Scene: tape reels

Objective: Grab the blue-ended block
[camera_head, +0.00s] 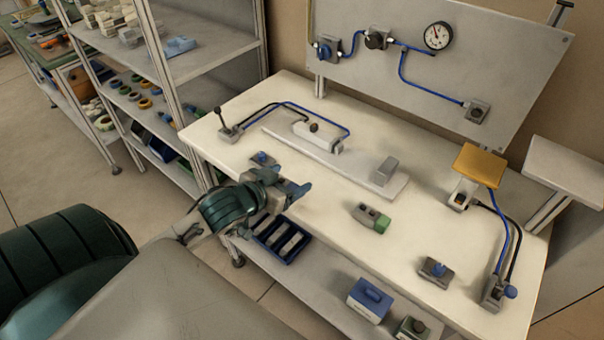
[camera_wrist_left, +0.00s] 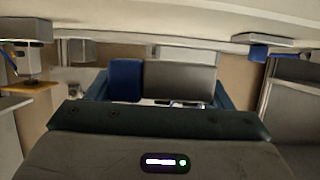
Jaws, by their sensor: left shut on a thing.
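The blue-ended block shows in the left wrist view, with a blue end (camera_wrist_left: 125,80) and a longer grey body (camera_wrist_left: 180,83). My left gripper (camera_head: 286,184) is at the front left edge of the white table; in the left wrist view its fingers (camera_wrist_left: 158,88) are at the two ends of the block, shut on it. In the head view the block is hard to make out among the gripper parts. A similar grey block with a green end (camera_head: 371,217) lies on the table to the right of the gripper. My right gripper is not in view.
The white table (camera_head: 330,215) carries a grey rail plate (camera_head: 330,160), a lever box (camera_head: 226,132), a small block with a blue knob (camera_head: 437,268) and a yellow-topped fixture (camera_head: 478,165). A blue bin (camera_head: 282,240) and a blue-topped box (camera_head: 369,299) are on the shelf below.

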